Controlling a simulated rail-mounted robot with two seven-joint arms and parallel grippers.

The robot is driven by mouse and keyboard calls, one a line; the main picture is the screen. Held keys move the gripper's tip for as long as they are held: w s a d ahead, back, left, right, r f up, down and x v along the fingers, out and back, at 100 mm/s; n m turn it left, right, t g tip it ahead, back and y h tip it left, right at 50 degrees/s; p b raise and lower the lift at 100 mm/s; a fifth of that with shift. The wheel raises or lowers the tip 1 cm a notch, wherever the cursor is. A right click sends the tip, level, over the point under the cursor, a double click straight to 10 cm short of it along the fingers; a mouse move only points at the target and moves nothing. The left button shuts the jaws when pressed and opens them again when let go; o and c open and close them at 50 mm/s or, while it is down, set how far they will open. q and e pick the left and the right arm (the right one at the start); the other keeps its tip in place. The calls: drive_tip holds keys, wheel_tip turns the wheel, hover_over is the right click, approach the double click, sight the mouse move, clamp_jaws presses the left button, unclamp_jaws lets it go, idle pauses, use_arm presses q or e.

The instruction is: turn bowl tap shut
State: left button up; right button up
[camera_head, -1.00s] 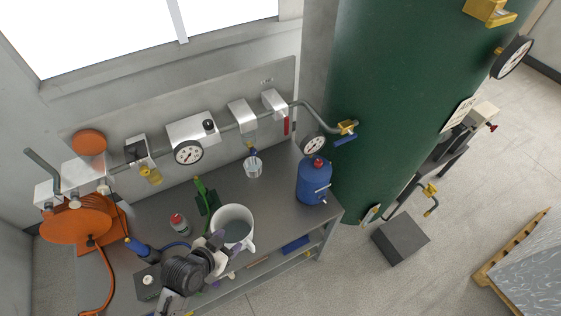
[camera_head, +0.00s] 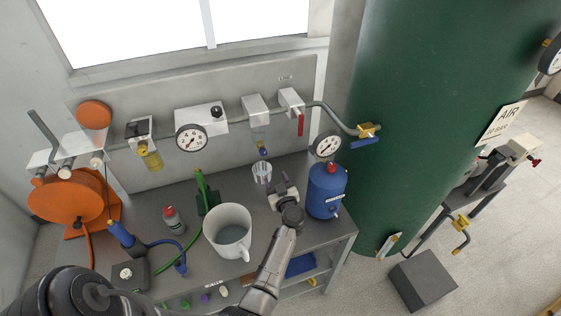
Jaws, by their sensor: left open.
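A clear bowl (camera_head: 259,136) hangs under a grey metal block on the wall panel, with a small blue tap (camera_head: 263,151) at its bottom. Directly below the tap, a clear ribbed cup (camera_head: 262,173) stands on the bench. My left gripper (camera_head: 284,186) is open and appears empty. It is just right of the cup, and lower in the picture than the tap, apart from the tap. Whether it touches the cup I cannot tell. The tap's turn position is too small to read. My right gripper is not in view.
A blue bottle (camera_head: 326,190) stands close to the right of my left gripper. A white mug (camera_head: 229,232) is to its left. A gauge (camera_head: 327,145) and a red-handled valve (camera_head: 300,124) hang above. A green tank (camera_head: 430,100) stands at the right.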

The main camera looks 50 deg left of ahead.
sight(264, 153)
use_arm(q)
drive_tip(key=b+x, duration=0.1)
drive_tip(key=x, duration=1)
drive_tip(key=shift+a+f+b, duration=0.2)
drive_tip(key=shift+a+b, duration=0.15)
drive_tip(key=shift+x, duration=1.05)
drive_tip(key=shift+c, duration=0.3)
drive_tip(key=c, duration=0.9)
